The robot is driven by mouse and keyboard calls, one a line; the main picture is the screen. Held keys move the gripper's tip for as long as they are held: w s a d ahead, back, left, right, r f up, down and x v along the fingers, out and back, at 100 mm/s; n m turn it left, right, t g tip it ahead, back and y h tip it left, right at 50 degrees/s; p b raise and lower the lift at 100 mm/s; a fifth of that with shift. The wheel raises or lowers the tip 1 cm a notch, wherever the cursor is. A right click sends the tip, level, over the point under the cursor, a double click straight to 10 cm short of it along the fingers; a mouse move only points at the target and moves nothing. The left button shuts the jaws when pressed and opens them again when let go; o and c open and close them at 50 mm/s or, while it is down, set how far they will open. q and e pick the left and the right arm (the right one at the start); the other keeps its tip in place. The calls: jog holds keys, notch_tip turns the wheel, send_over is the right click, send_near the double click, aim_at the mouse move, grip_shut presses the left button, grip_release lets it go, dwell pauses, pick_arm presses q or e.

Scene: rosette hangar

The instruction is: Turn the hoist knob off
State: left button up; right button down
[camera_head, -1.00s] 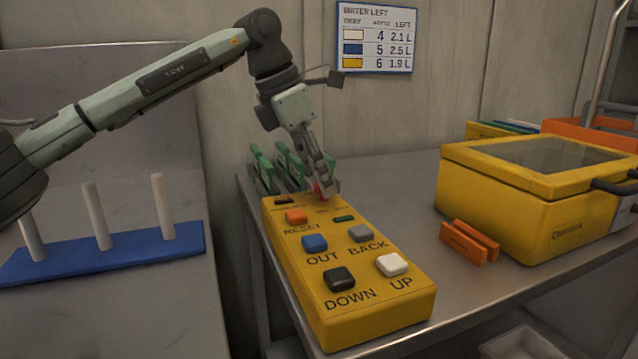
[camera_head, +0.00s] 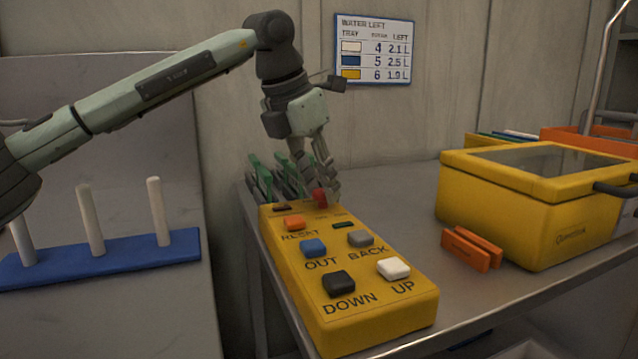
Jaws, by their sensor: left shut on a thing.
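The yellow hoist control box (camera_head: 375,325) lies on the metal table. Its red knob (camera_head: 320,197) is at the far end, partly hidden by my fingers. My left gripper (camera_head: 319,188) comes down from above and is shut on the red knob. Nearer on the box are an orange button (camera_head: 294,222), a blue OUT button (camera_head: 313,248), a grey BACK button (camera_head: 360,239), a black DOWN button (camera_head: 338,283) and a white UP button (camera_head: 393,268). The small lettering by the knob is too small to read. My right gripper is not in view.
A yellow case (camera_head: 500,210) with a dark window stands at the right. Orange blocks (camera_head: 471,249) lie beside it. Green upright pieces (camera_head: 262,180) stand behind the box. A blue base with white pegs (camera_head: 110,258) is at the left.

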pick_arm(q)
jog(key=o, duration=1.2)
jog(key=shift+c, duration=0.2)
jog(key=v, duration=1.2)
